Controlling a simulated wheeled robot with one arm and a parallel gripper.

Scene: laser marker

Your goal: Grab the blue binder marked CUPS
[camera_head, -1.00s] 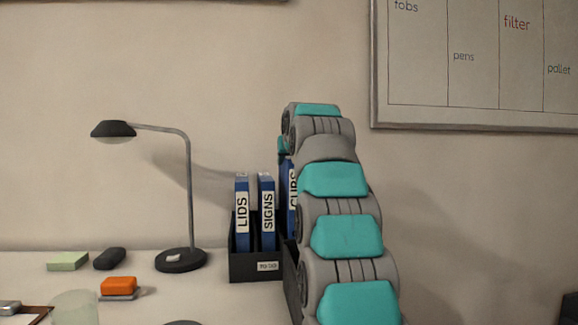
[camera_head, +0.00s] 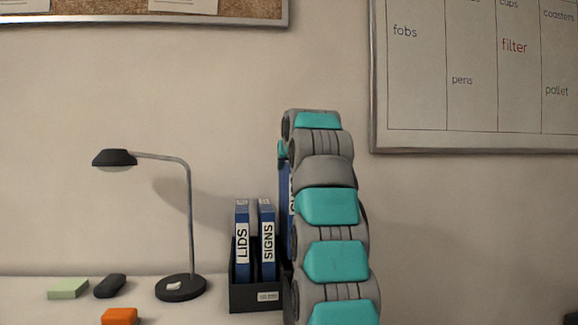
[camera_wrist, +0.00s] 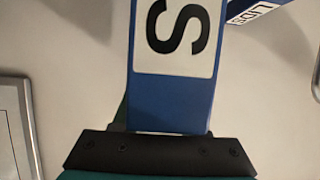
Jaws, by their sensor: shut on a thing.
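The blue binder marked CUPS (camera_head: 285,205) stands upright behind my arm in the head view, mostly hidden by it. Its top is above the neighbouring binders. In the wrist view its blue spine (camera_wrist: 170,103) and white label, with a large S visible, rise from my gripper (camera_wrist: 165,138). My gripper is shut on this binder. The fingertips are hidden in the head view.
Blue binders marked LIDS (camera_head: 242,245) and SIGNS (camera_head: 267,245) stand in a black file holder (camera_head: 255,296). A desk lamp (camera_head: 181,288) stands left. A whiteboard (camera_head: 480,110) hangs right.

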